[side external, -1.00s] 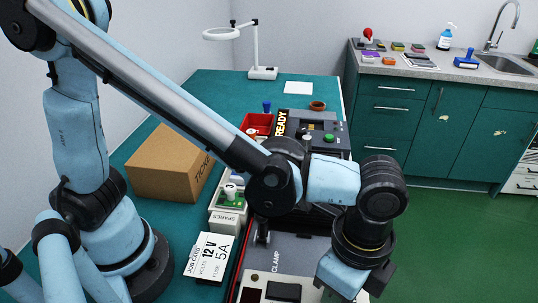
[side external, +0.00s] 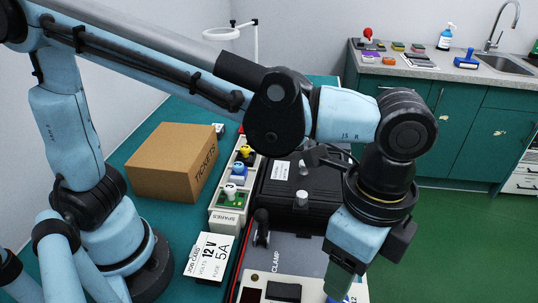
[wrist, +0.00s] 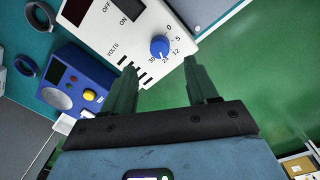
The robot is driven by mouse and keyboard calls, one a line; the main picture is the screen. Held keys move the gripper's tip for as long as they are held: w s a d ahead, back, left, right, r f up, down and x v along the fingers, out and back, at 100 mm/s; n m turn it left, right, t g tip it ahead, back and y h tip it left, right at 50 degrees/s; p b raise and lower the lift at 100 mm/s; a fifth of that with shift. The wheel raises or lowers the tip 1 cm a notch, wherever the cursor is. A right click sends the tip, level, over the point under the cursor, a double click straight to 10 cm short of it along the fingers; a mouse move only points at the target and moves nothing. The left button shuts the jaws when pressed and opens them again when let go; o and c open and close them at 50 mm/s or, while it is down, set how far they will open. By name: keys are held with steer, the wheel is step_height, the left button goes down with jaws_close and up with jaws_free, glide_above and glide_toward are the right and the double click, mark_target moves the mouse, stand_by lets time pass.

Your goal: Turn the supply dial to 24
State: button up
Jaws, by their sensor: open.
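The supply dial (wrist: 160,47) is a round blue knob on a white panel (wrist: 105,22), with 0, 5, 12, 24 and 30 printed around it. In the wrist view its pale mark seems to face the lower right, but I cannot read the exact setting. My gripper (wrist: 160,66) is open and empty, with its green fingertips apart and the dial between and beyond them. In the side view my gripper (side external: 340,284) points down over the panel's right part (side external: 262,291), hiding most of the dial.
A black clamp (side external: 261,228) stands behind the panel. A blue box (wrist: 58,92) with a yellow button sits beside the panel. A TICKETS carton (side external: 165,160) is at the left; green floor is open at the right.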

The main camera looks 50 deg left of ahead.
steer(key=shift+w+r, duration=0.15)
steer(key=shift+r, duration=2.45)
steer(key=shift+a, duration=0.1)
steer(key=w+a+f+n+t, duration=0.1)
steer(key=a+f+n+t, duration=0.1)
steer(key=a+n, duration=0.3)
steer(key=w+a+f+n+t, duration=0.2)
steer(key=a+n, duration=0.3)
steer(key=a, duration=0.8)
steer(key=w+a+f+n+t, duration=0.1)
steer(key=a+n+t, duration=0.2)
steer(key=a, duration=0.7)
steer(key=n, duration=0.2)
steer(key=shift+w+f+n+t, duration=0.25)
steer(key=shift+f+n+t, duration=0.15)
